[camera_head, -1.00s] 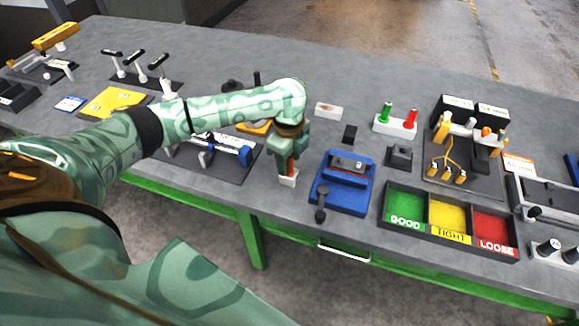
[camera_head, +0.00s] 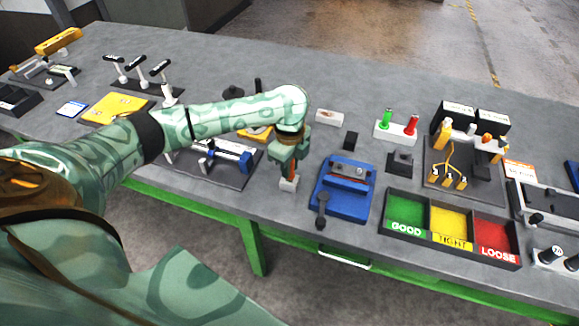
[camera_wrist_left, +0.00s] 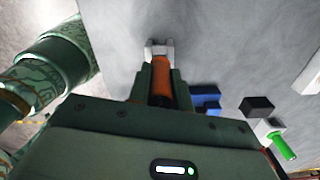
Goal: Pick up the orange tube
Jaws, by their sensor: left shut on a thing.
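My left gripper (camera_head: 288,168) is at the front of the bench, pointing down, with its fingers closed around the orange tube (camera_head: 292,172). In the left wrist view the orange tube (camera_wrist_left: 161,82) lies between the two green fingers (camera_wrist_left: 160,88). A small white block (camera_head: 288,184) is at the tube's lower end, and its two prongs (camera_wrist_left: 159,47) show beside the tube's tip in the wrist view. Whether the tube still sits in the block is unclear. The fingers hide much of the tube. My right gripper is not in view.
A blue fixture (camera_head: 343,200) stands just right of the gripper, and a blue-and-grey clamp device (camera_head: 222,158) to its left. A three-part tray (camera_head: 453,236) is at the front right. A white stand (camera_head: 396,133) holds green and red handled pieces. Bare bench lies around the block.

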